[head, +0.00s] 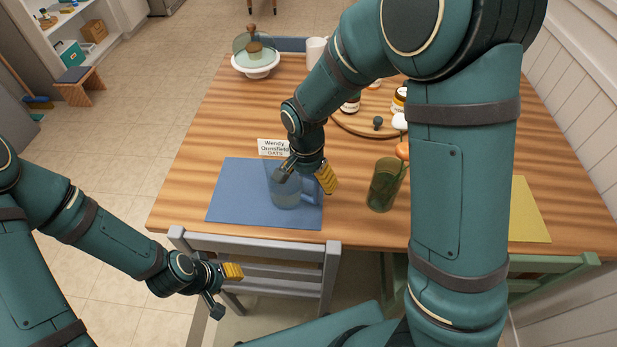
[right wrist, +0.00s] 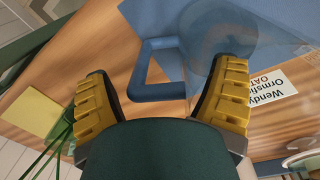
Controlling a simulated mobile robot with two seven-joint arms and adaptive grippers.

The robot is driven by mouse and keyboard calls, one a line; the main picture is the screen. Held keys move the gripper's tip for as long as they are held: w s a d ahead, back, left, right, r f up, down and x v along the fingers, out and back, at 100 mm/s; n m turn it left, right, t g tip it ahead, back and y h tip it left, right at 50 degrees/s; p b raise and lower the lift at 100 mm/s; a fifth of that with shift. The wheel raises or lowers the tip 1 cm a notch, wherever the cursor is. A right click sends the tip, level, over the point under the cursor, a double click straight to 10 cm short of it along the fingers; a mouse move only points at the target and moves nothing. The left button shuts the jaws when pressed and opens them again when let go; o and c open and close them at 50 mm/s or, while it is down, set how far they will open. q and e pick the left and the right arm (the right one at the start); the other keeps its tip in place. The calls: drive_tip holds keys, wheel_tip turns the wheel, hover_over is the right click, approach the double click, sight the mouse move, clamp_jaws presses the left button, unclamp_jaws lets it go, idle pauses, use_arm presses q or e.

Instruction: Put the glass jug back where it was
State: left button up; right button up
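The clear bluish glass jug (head: 287,190) stands on the blue placemat (head: 235,190) at the table's near left. Its handle (head: 312,192) points right. My right gripper (head: 306,178) is just above and in front of the jug in the head view, partly covering it. In the right wrist view my right gripper (right wrist: 162,100) has its yellow fingers wide apart. The jug's blue handle (right wrist: 150,65) lies ahead between them, and its round body (right wrist: 218,38) is near the right finger. My left gripper (head: 224,288) is open and empty, left of the chair and away from the table.
A name card (head: 273,147) stands behind the jug. A green glass vase (head: 385,184) with flowers stands to its right. A grey chair (head: 265,245) stands at the near edge.

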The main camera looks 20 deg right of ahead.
drive_tip(key=shift+r, duration=0.1)
drive_tip(key=r+p, duration=0.1)
drive_tip(key=r, duration=0.4)
drive_tip(key=r+p, duration=0.2)
drive_tip(key=r, duration=0.4)
drive_tip(key=shift+w+a, duration=0.15)
drive_tip(key=shift+a, duration=0.05)
drive_tip(key=shift+r, duration=0.55)
